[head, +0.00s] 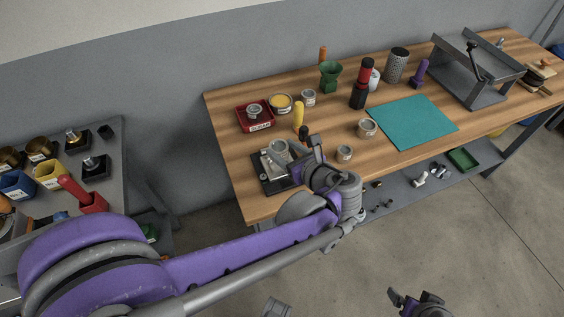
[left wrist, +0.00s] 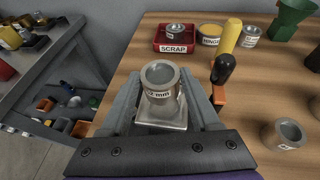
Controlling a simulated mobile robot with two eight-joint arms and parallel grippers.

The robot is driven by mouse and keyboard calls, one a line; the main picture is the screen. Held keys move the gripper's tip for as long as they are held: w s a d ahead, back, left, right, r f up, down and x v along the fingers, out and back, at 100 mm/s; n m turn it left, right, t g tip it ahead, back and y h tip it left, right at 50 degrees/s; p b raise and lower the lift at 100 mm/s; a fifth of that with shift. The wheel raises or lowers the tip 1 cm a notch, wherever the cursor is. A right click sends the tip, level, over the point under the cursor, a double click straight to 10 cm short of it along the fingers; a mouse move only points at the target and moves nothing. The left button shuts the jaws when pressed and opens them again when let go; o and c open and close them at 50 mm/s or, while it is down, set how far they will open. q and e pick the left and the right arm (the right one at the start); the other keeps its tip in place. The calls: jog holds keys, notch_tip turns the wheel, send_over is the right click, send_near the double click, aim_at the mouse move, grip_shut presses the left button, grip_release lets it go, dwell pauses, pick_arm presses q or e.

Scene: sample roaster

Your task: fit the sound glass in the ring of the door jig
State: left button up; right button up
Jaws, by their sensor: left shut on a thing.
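My left gripper (left wrist: 160,92) is shut on a grey metal cylinder (left wrist: 160,75) with a white label reading "mm" and a grey round top. In the head view the cylinder (head: 278,147) shows just beyond my left gripper (head: 308,150). Behind and below it is a silver plate (left wrist: 162,122) on the black-based jig (head: 268,178) at the table's near left. The cylinder overlaps the jig in both views; I cannot tell whether they touch, and no ring shows clearly. My right gripper (head: 415,303) hangs over the floor at the bottom edge; its jaws are unclear.
A red SCRAP tray (head: 254,126) holds a similar cylinder. Similar cylinders (head: 367,127) (head: 344,153) stand to the right. A teal mat (head: 412,122) is bare.

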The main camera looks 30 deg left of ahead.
pick_arm(q)
jog(key=shift+f+b, duration=0.4)
jog(key=shift+f, duration=2.15)
jog(key=o, duration=1.4)
jog(key=shift+f, duration=0.1)
jog(key=shift+o, duration=0.2)
jog(key=shift+r, duration=0.2)
jog(key=v, duration=1.2)
jog(key=shift+p, duration=0.35)
jog(key=shift+a+f, duration=0.1)
